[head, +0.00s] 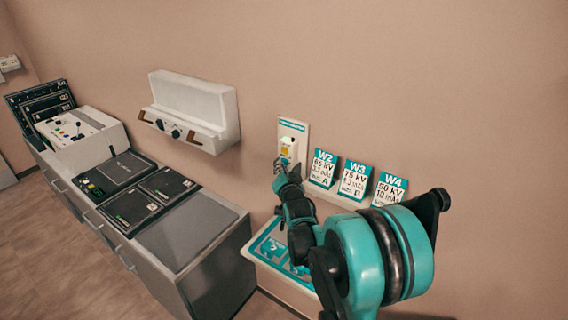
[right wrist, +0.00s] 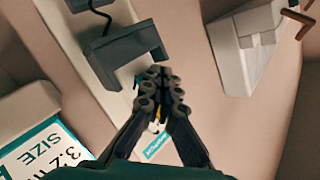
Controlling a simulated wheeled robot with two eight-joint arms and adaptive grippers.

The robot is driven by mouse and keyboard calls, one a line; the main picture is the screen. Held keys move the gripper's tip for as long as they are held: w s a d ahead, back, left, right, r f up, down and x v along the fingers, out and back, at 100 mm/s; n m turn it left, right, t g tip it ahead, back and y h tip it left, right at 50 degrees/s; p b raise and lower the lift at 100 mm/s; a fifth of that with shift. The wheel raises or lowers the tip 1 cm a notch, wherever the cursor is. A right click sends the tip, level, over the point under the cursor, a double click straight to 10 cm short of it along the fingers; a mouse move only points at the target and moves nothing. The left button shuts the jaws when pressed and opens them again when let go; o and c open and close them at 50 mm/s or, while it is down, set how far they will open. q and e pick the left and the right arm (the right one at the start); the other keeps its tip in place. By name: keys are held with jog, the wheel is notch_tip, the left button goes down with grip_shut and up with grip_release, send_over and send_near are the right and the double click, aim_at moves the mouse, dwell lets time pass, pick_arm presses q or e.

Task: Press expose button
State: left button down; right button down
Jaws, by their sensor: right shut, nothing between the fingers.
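The expose control is a cream wall panel (head: 301,128) with a teal label at its top and a small yellow-lit button (head: 287,146). My right gripper (head: 280,167) is shut and empty, just below the yellow button in the head view. In the right wrist view the closed fingers (right wrist: 160,78) lie over the panel (right wrist: 92,75) and hide part of it. Only a bit of yellow shows between them, near the teal label (right wrist: 163,146). I cannot tell whether the fingertips touch the panel. My left gripper is not in view.
Teal-topped cards W2 (head: 323,168), W3 (head: 355,179) and W4 (head: 388,190) stand on a ledge right of the panel. A teal-marked shelf (head: 256,256) is below. A white wall box (head: 196,105) and a grey cabinet (head: 190,242) are left. A dark bracket (right wrist: 125,52) is close to my fingers.

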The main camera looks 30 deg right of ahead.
jog(key=shift+w+d, duration=0.15)
jog(key=shift+d, duration=0.25)
dwell(0.4)
jog(key=shift+s+a, duration=0.3)
jog(key=shift+a, duration=0.45)
jog(key=shift+s+a, duration=0.35)
jog(key=shift+a, duration=0.45)
jog(key=shift+s+a, duration=0.3)
jog(key=shift+a, duration=0.45)
jog(key=shift+s+a, duration=0.35)
jog(key=shift+a, duration=0.45)
jog(key=s+a+f+n+g+y+b, duration=0.2)
jog(key=s+a+f+n, duration=0.4)
jog(key=s+a, duration=0.4)
jog(key=s+a+f+n+g+y+b, duration=0.2)
jog(key=s+a+f+n+g+y, duration=0.2)
jog(key=s+a, duration=0.5)
jog(key=s+f+n+g, duration=0.1)
jog(key=s+g, duration=0.1)
jog(key=s, duration=0.6)
jog(key=shift+a+f+n, duration=0.35)
jog(key=shift+a+n, duration=0.05)
